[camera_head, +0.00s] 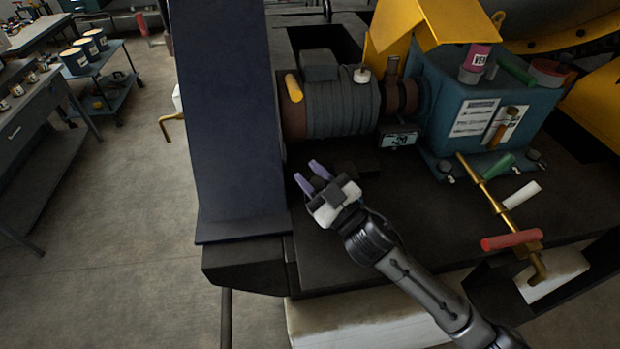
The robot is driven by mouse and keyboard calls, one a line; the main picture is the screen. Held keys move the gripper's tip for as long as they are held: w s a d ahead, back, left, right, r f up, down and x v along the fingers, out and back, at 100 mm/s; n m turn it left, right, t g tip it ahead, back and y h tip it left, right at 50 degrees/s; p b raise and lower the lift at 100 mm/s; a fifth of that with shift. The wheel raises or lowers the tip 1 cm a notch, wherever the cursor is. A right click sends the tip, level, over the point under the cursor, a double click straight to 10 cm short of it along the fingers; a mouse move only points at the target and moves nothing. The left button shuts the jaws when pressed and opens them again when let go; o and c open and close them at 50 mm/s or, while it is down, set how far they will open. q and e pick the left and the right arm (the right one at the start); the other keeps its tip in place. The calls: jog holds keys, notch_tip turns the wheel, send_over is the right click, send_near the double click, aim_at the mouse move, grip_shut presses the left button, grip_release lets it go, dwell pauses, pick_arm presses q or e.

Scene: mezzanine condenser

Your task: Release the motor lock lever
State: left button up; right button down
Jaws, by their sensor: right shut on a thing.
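No part in view can be told for sure as the motor lock lever. The motor (340,108) is a grey ribbed cylinder lying on the dark machine deck, with a yellow handle (293,88) standing at its left end. My right gripper (310,174) is low over the deck in front of the motor, its purple fingers pointing up and left. It is shut on a small dark thing between the fingers, mostly hidden and too dark to name. A brass lever with a red grip (512,240) lies to the right, apart from the gripper. My left gripper is not in view.
A dark blue upright panel (232,120) stands close to the left of my right gripper.

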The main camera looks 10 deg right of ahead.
dwell(0.3)
jog(key=c, duration=0.8)
grip_release()
jog(key=shift+c, duration=0.2)
jog(key=shift+s+d+f, duration=0.1)
jog(key=s+d+b, duration=0.2)
jog(key=s+d, duration=0.6)
jog(key=s, duration=0.2)
jog(key=shift+s+a, duration=0.1)
jog(key=shift+a, duration=0.1)
